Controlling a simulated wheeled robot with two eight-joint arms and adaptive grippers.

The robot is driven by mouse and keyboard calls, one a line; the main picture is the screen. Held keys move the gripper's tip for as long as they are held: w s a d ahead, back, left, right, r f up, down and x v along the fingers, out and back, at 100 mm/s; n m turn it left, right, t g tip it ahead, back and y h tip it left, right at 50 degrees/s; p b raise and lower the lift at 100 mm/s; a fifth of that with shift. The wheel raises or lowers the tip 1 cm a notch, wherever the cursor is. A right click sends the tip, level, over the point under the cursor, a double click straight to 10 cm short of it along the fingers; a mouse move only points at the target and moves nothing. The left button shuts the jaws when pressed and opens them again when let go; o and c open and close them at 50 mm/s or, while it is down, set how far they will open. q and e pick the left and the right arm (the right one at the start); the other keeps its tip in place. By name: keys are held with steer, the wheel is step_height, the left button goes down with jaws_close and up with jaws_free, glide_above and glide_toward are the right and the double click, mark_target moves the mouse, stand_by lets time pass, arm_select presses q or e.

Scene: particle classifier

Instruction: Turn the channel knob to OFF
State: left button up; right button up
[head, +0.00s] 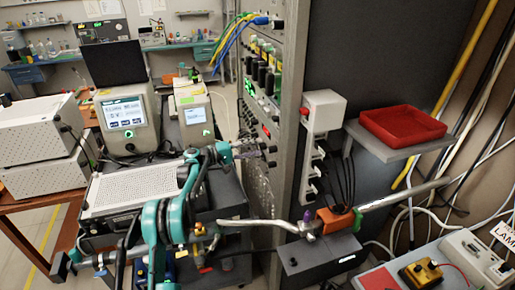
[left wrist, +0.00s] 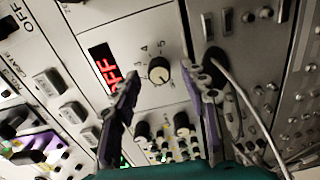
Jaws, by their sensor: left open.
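In the left wrist view, a round cream knob with a dark rim (left wrist: 159,71) sits on a pale panel with numerals around it. I take it for the channel knob. My left gripper (left wrist: 162,80) is open, with a dark finger on each side of the knob in the picture. I cannot tell whether they touch it. In the head view, my left gripper (head: 262,151) is at the rack's side, and the knob cannot be made out. My right gripper is not in view.
The tall instrument rack (head: 288,120) carries black knobs and coloured cables (head: 237,32). In the wrist view, smaller knobs (left wrist: 182,124) and a cable (left wrist: 240,85) lie close to the fingers. A red tray (head: 402,124) stands on a shelf at the right.

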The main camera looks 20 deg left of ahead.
arm_select(q)
steer(key=v, duration=1)
steer(key=shift+s+a, duration=0.3)
steer(key=s+d+r+g+y, duration=0.2)
steer(key=s+d+r+y, duration=0.15)
steer(key=d, duration=0.65)
steer(key=s+d+r+m+g+y, duration=0.1)
steer(key=s+d+y, duration=0.1)
steer(key=s+d, duration=0.3)
steer(key=s+d+r+m+y, duration=0.1)
steer(key=s+d+y, duration=0.1)
steer(key=s, duration=0.5)
steer(key=s+f+m+y, duration=0.2)
steer(key=s+f+y, duration=0.1)
steer(key=s, duration=1)
steer(key=s+f+m+y, duration=0.2)
steer(key=s+f+y, duration=0.2)
steer(key=s, duration=0.9)
step_height(320, 180, down, 2)
steer(key=shift+a+f, duration=0.1)
steer(key=shift+a, duration=0.3)
steer(key=shift+s+y, duration=0.1)
steer(key=shift+y, duration=0.15)
